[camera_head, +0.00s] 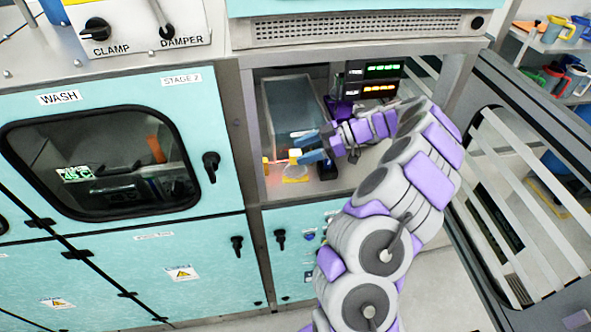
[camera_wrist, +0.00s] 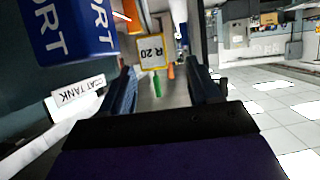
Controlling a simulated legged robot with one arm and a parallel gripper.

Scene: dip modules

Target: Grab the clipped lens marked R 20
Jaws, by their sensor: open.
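The R 20 marker (camera_wrist: 151,52) is a white tag with a yellow border. Its lettering is upside down in the wrist view, and it lies ahead of my gripper (camera_wrist: 160,72), between the lines of the two fingers. The fingers stand apart with nothing held between them. In the head view my gripper (camera_head: 304,148) reaches into the open bay with its blue fingers beside a small yellow piece (camera_head: 294,155). A clear, yellow-rimmed round shape (camera_head: 295,174) shows just below it. I cannot tell whether the fingertips touch the yellow piece.
A grey tank (camera_head: 290,103) stands behind my gripper in the bay. Lit green and orange displays (camera_head: 381,68) are at the right. Green (camera_wrist: 157,86) and orange pieces (camera_wrist: 171,71) show between the fingers.

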